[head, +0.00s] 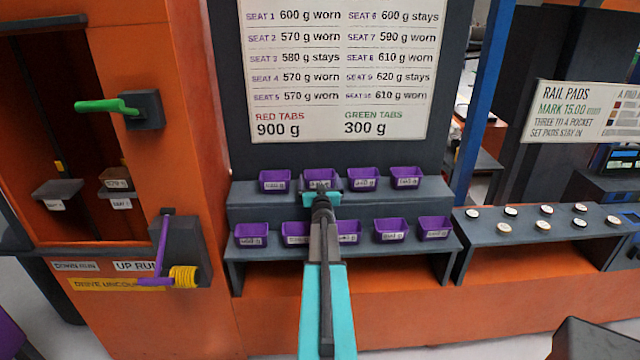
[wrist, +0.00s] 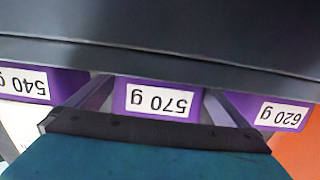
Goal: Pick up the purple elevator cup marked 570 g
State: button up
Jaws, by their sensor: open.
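The purple cup marked 570 g (wrist: 156,98) shows upside down in the middle of the wrist view. In the head view, the purple cup (head: 320,174) at my gripper is second from the left on the upper step, its label partly covered. My gripper (head: 321,193) is open in front of it. In the wrist view, one dark finger of my gripper (wrist: 157,92) shows on each side of the 570 g label. I cannot tell whether the fingers touch the cup.
Purple cups marked 540 g (wrist: 28,84) and 620 g (wrist: 272,110) flank it closely. More purple cups, such as one at the left (head: 251,235), line the lower step (head: 345,258). A sign (head: 340,70) hangs behind. An orange cabinet (head: 190,130) stands left.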

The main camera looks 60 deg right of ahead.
jog(key=c, duration=1.3)
jog(key=shift+r, duration=0.15)
jog(key=shift+r, duration=4.95)
